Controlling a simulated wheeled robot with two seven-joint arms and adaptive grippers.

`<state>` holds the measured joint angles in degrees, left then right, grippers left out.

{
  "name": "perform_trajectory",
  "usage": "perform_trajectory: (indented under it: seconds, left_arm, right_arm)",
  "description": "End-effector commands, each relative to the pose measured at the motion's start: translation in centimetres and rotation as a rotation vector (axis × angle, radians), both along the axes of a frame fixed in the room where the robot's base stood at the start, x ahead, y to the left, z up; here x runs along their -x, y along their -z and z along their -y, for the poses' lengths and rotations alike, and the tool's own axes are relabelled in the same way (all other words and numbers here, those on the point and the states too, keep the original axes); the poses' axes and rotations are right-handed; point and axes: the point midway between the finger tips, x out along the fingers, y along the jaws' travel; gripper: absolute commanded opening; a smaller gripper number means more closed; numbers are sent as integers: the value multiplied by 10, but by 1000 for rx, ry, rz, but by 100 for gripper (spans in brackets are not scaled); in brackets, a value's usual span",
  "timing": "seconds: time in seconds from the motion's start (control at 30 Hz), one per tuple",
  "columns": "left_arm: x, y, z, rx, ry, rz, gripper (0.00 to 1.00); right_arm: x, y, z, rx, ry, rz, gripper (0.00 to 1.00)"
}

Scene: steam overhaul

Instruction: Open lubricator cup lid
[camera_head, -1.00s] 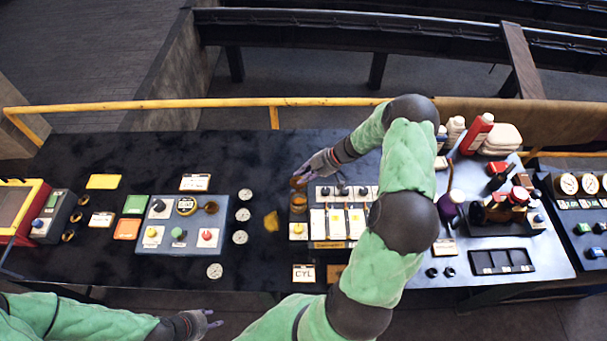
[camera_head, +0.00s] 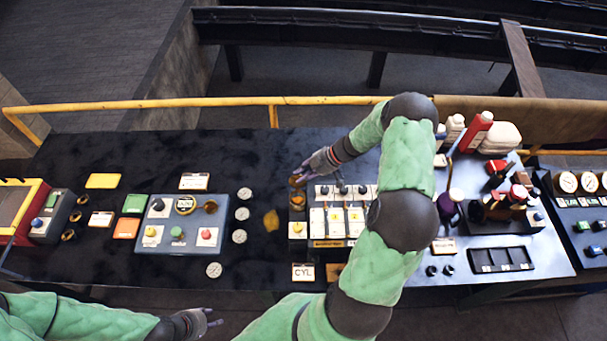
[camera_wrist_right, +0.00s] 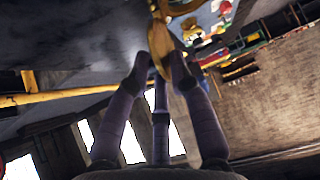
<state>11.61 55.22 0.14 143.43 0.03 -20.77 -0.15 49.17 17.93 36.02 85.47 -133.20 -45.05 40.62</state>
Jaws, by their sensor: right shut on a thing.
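The lubricator cup (camera_head: 298,201) is an amber, brass-coloured cup at the back left corner of the lubricator box (camera_head: 329,243) in the head view. My right gripper (camera_head: 301,176) is at the top of this cup. In the right wrist view, the fingers of my right gripper (camera_wrist_right: 162,75) are shut on a brass-coloured curved piece (camera_wrist_right: 160,36), which looks like the cup's lid. How far the lid is raised cannot be told. My left gripper (camera_head: 212,319) is at the front edge of the table, away from the cup, with its fingers apart and empty.
A grey panel with coloured buttons (camera_head: 160,244) stands left of the box. A CYL card (camera_head: 303,272) lies in front of it. Bottles (camera_head: 477,132) and a black slotted tray (camera_head: 500,260) are at the right. A yellow rail (camera_head: 200,103) runs behind the table.

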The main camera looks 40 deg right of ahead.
Motion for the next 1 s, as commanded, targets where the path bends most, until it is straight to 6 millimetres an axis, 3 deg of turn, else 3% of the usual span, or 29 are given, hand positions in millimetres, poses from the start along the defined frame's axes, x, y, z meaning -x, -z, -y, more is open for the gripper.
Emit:
perform_trajectory:
  seconds: [0.03,0.37,0.4,0.47,0.8,1.0]
  left_arm:
    - [0,-1,0,0,0,0,40]
    - [0,-1,0,0,0,0,40]
    - [0,-1,0,0,0,0,40]
    - [0,-1,0,0,0,0,40]
    - [0,0,0,0,0,0,40]
    - [0,0,0,0,0,0,40]
  right_arm:
    - [-8,-10,6,10,5,20,0]
    - [-8,-10,6,10,4,20,0]
    - [-8,-10,5,9,4,21,33]
    - [-8,-10,6,10,5,20,47]
    - [-3,-6,4,5,4,9,47]
    - [6,-21,16,7,6,10,47]
